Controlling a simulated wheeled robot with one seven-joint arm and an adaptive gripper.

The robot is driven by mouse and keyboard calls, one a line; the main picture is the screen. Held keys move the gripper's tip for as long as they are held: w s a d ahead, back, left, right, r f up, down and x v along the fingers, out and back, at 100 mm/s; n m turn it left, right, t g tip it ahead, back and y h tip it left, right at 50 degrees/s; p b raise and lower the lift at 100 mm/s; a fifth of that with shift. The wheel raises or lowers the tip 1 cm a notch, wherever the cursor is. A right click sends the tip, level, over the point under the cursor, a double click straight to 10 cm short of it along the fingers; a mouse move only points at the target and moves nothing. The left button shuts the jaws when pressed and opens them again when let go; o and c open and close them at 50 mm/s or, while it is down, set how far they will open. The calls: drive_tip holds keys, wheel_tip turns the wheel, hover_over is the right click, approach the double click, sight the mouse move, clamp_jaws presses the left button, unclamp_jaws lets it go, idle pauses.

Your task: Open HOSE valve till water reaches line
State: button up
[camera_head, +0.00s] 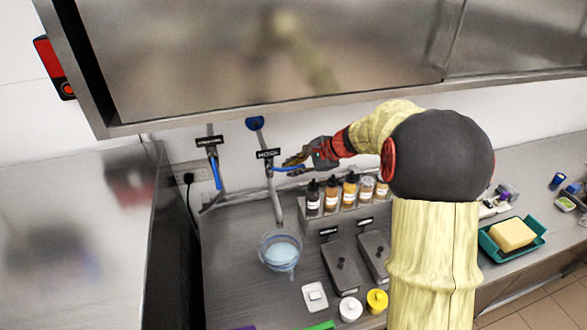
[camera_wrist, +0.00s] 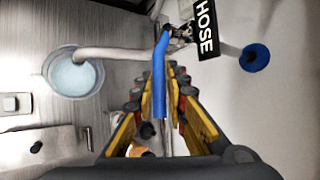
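The HOSE valve's blue lever (camera_head: 287,169) points sideways to the right, under the black HOSE sign (camera_head: 268,153). In the wrist view the lever (camera_wrist: 159,75) reaches between the two fingers of my gripper (camera_wrist: 162,118). The fingers stand apart with a gap on both sides of the lever, so my gripper (camera_head: 296,161) is open; I cannot tell whether it touches the lever. The grey hose (camera_head: 277,205) runs down to a clear jug (camera_head: 264,248) on the steel counter. The jug holds pale bluish water (camera_head: 283,252); its fill line is too small to make out.
A second valve with a blue lever (camera_head: 217,173) hanging down is on the wall to the left. Several labelled bottles (camera_head: 331,194) stand on a rack right of the hose. Lidded steel bins (camera_head: 343,265) are beside the jug. A steel cabinet (camera_head: 260,60) overhangs the wall.

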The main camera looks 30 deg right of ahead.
drive_tip(key=o, duration=0.4)
drive_tip(key=shift+c, duration=0.2)
drive_tip(key=v, duration=1.2)
drive_tip(key=s+a+f+n+g+h+b, duration=0.2)
drive_tip(key=s+a+f+n+g, duration=0.2)
drive_tip(key=s+f+n, duration=0.5)
drive_tip(key=s+a+f+n+h+b, duration=0.1)
drive_tip(key=s+a+f+n+b, duration=0.3)
drive_tip(key=s+a+b, duration=0.4)
drive_tip(key=s+a+f+n+t+h+b, duration=0.1)
drive_tip(key=s+a+f+n+b, duration=0.4)
drive_tip(key=s+a+b, duration=0.4)
drive_tip(key=shift+s+f+n+t+h, duration=0.3)
drive_tip(key=shift+s+f+h, duration=0.15)
drive_tip(key=shift+s, duration=0.55)
